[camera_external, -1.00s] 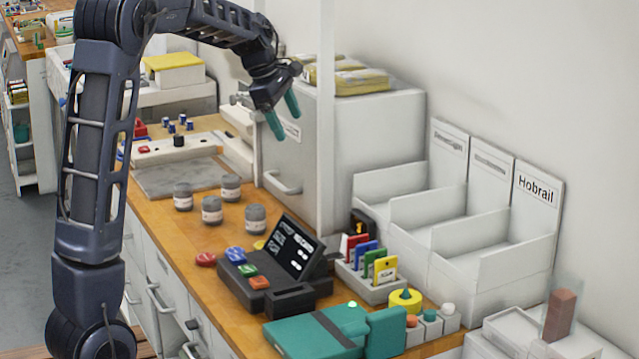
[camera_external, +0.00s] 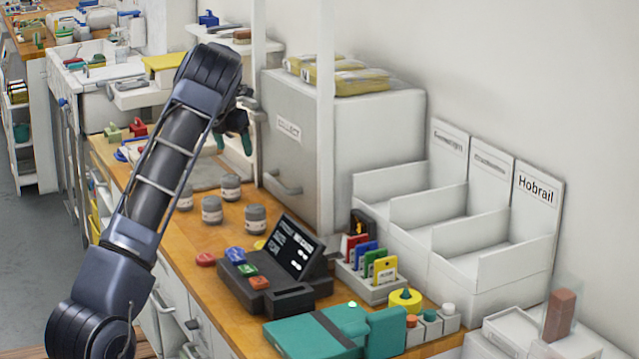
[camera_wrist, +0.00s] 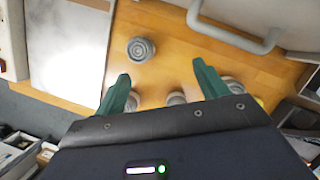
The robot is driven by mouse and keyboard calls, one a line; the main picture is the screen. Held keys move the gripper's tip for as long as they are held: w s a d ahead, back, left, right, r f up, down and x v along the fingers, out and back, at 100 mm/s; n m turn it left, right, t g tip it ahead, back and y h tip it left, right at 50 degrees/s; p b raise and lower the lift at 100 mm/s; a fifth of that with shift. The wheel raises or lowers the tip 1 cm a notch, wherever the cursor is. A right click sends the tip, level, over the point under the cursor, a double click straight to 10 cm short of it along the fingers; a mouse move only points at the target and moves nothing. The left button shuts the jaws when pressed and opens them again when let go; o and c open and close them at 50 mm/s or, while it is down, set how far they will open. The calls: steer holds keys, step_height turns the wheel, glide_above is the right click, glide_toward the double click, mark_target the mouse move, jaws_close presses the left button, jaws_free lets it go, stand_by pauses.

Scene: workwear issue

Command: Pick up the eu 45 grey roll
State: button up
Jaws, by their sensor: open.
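Several grey rolls with pale label bands stand upright on the wooden counter. In the external view one is at the back right (camera_external: 231,187), one in the middle (camera_external: 212,210), one at the front right (camera_external: 256,218), and one at the left (camera_external: 185,198) is partly behind my arm. Their sizes are too small to read, so I cannot tell which is EU 45. My gripper (camera_external: 232,141) is open and empty, above the counter beyond the rolls. In the wrist view one roll (camera_wrist: 141,49) stands clear ahead of my green fingertips (camera_wrist: 158,76); others are partly hidden by the gripper.
A grey cabinet (camera_external: 290,150) with a bar handle (camera_external: 281,186) stands right of the rolls. A dark terminal (camera_external: 290,252) with coloured buttons is nearer the camera. A grey plate (camera_wrist: 70,45) lies left in the wrist view. A white post (camera_external: 326,130) rises beside the cabinet.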

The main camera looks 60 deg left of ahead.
steer(key=n, duration=0.2)
glide_above(230, 177)
steer(key=s+d, duration=0.1)
steer(key=s, duration=0.1)
step_height(230, 177, down, 4)
steer(key=shift+w+r, duration=0.1)
steer(key=x, duration=1)
steer(key=shift+f, duration=0.4)
steer(key=c, duration=1.1)
